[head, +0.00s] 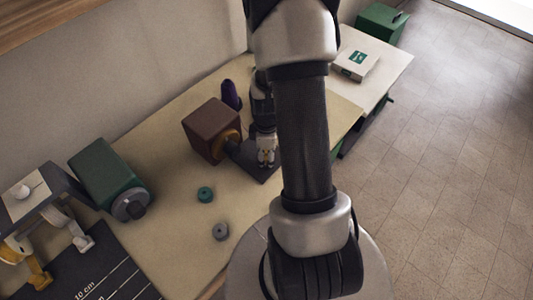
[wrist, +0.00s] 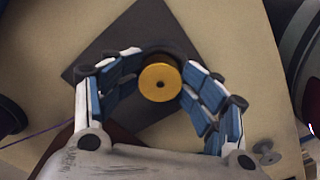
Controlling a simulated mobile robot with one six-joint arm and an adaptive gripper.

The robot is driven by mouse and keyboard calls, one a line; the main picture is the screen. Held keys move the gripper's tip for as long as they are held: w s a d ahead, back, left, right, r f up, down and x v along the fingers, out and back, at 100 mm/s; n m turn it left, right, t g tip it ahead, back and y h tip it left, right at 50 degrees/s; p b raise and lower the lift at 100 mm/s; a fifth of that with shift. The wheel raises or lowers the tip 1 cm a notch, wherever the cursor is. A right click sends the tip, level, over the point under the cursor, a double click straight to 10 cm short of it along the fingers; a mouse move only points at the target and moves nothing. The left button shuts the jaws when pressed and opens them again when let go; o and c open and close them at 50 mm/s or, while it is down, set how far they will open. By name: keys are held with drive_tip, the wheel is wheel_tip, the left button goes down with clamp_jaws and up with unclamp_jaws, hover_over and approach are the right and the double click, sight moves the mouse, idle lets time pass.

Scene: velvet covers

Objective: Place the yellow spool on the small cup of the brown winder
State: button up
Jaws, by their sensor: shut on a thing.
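The yellow spool (wrist: 160,82) shows end-on in the wrist view, between the fingers of my gripper (wrist: 163,84), which is shut on it. The brown winder (head: 207,128) is a brown box with an orange-brown wheel and a dark flat base plate (head: 262,175). In the head view my gripper (head: 266,152) is over that plate, right of the box. In the wrist view the plate (wrist: 110,55) lies beneath the spool. A dark round shape, perhaps the small cup, shows partly behind the spool; I cannot tell whether they touch.
A purple cone (head: 231,95) stands behind the winder. A teal spool (head: 205,194) and a grey spool (head: 221,231) lie in front on the table. A green machine (head: 105,172) is at left, a white box (head: 356,64) at back right. The table's front middle is mostly clear.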

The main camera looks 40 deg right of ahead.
drive_tip(key=shift+s+a, duration=0.1)
drive_tip(key=shift+s, duration=0.05)
drive_tip(key=w+a+r+m+p, duration=0.1)
drive_tip(key=a+r+p, duration=0.15)
drive_tip(key=r, duration=0.75)
drive_tip(key=w+a+r+m+p, duration=0.1)
drive_tip(key=a+r+p, duration=0.15)
drive_tip(key=r, duration=0.75)
drive_tip(key=s+a+r+m+t, duration=0.4)
drive_tip(key=s+a+r+m, duration=0.2)
drive_tip(key=s+a+r, duration=0.5)
drive_tip(key=a+r, duration=0.4)
drive_tip(key=shift+r+m+t, duration=0.3)
drive_tip(key=shift+m, duration=0.1)
